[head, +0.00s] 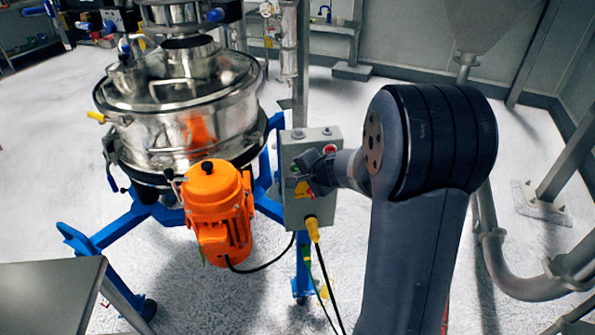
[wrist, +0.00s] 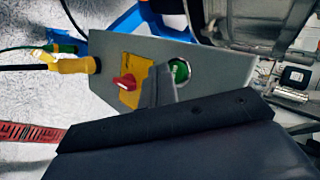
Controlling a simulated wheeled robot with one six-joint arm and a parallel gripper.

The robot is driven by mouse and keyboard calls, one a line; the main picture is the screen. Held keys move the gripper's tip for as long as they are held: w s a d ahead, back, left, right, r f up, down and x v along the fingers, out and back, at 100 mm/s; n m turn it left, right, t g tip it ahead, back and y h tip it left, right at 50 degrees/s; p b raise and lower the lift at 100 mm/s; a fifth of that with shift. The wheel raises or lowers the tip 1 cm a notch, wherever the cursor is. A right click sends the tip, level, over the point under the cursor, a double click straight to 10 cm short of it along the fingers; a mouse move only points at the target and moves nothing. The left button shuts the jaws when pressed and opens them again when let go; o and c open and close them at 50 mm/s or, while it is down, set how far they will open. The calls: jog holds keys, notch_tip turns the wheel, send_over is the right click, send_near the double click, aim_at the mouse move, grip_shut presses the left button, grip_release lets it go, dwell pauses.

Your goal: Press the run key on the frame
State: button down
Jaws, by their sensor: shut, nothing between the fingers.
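The grey control box (head: 296,160) is fixed to the blue frame (head: 268,190) of the sifter. In the wrist view the box (wrist: 215,75) shows a green round key (wrist: 181,70) and a red rotary switch (wrist: 124,83) on a yellow plate. In the head view a red button (head: 330,148) shows near the box's upper right. My gripper (head: 311,175) is shut and empty, in front of the box face. In the wrist view its tip (wrist: 163,76) overlaps the left edge of the green key. I cannot tell whether it touches. No key label is readable.
A steel sifter vessel (head: 180,115) and an orange motor (head: 215,205) stand left of the box. Yellow-plugged cables (head: 312,228) hang below it. A grey table corner (head: 50,290) is at lower left. A curved pipe (head: 490,240) stands at right.

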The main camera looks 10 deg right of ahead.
jog(key=shift+s, duration=0.15)
jog(key=shift+s+a+b, duration=0.15)
jog(key=shift+s+b, duration=0.95)
jog(key=shift+s, duration=1.4)
jog(key=shift+w, duration=0.1)
jog(key=shift+s+a, duration=0.15)
jog(key=shift+s, duration=1.9)
jog(key=shift+w, duration=0.15)
